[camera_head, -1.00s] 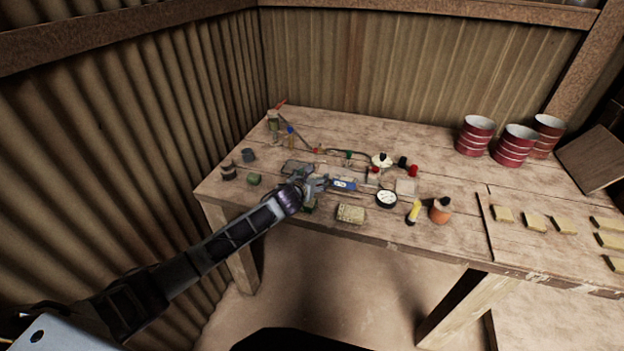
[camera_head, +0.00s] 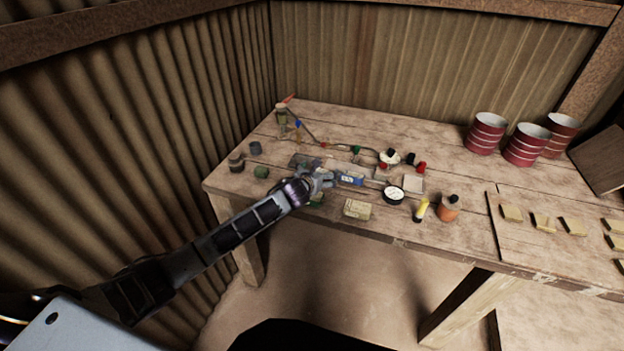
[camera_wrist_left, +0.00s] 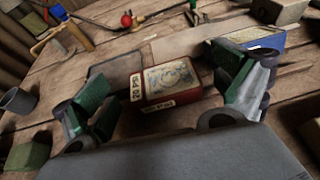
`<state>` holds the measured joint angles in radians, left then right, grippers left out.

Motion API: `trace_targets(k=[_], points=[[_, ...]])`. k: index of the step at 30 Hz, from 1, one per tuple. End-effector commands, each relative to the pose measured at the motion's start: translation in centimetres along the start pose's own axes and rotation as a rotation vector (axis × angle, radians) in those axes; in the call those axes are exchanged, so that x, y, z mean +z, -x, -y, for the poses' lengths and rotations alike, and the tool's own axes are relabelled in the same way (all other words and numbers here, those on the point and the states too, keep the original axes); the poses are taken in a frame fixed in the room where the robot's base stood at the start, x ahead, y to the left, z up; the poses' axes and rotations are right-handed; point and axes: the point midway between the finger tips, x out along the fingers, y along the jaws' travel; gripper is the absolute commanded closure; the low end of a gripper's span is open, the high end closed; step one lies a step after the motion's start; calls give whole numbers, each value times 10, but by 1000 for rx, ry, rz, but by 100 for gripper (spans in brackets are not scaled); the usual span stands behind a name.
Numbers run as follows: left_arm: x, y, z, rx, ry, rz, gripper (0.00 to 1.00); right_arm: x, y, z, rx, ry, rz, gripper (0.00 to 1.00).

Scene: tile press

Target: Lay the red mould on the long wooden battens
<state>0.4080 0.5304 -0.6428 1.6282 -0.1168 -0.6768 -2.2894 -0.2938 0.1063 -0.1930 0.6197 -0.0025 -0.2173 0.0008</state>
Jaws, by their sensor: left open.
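A small red box-shaped thing with a pale printed top, which looks like the red mould (camera_wrist_left: 172,86), lies on the table in the left wrist view. My left gripper (camera_head: 322,179) is open, with its green-padded fingers on either side of the box. Gaps show between the box and both fingers. In the head view the gripper and arm hide this box. I cannot clearly make out long wooden battens; a thin dark strip (camera_head: 493,226) runs along the table at the right. My right gripper is not in view.
Several small wooden blocks (camera_head: 511,213) lie at the right. Three red ribbed cans (camera_head: 486,134) stand at the back right. A blue box (camera_head: 350,178), gauge (camera_head: 393,195), yellow-black torch (camera_head: 421,211) and orange bottle (camera_head: 448,209) crowd the gripper's right. Corrugated walls close the left and back.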

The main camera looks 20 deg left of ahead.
Motion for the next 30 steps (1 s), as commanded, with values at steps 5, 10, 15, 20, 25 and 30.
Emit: trace_targets(k=[5,10,15,20,25,30], points=[[-1,9,-1,1,-2,-1,3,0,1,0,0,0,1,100],[-1,22,-1,1,-2,-1,3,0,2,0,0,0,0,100],[-1,38,-1,1,-3,-1,3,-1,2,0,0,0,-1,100],[-1,52,-1,1,-2,-2,3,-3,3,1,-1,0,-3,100],[-1,68,-1,1,-2,-2,3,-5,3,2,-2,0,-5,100],[-1,85,0,0,-2,-1,3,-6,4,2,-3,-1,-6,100]])
